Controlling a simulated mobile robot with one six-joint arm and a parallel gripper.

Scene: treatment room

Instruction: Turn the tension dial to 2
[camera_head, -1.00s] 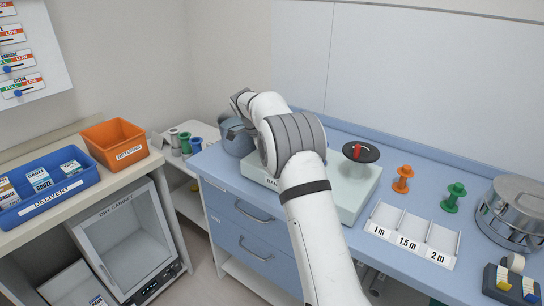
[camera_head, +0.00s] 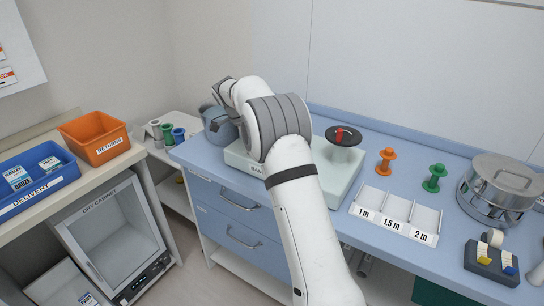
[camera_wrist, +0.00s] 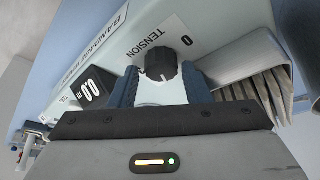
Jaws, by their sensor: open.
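The tension dial (camera_wrist: 161,64) is a black knob with a pale pointer line, near the middle of the wrist view. The label "TENSION" and a "0" are printed beside it on the pale bandage machine (camera_wrist: 115,38). My gripper (camera_wrist: 163,82) is open, with its two blue-grey fingers on either side of the dial; I cannot tell whether they touch it.
A black disc with a red handle (camera_head: 343,135) tops the machine. Orange (camera_head: 386,160) and green (camera_head: 434,178) spools, a tray marked 1 m, 1.5 m and 2 m (camera_head: 393,228) and a steel drum (camera_head: 498,190) stand to the right. Bins (camera_head: 95,138) stand at left.

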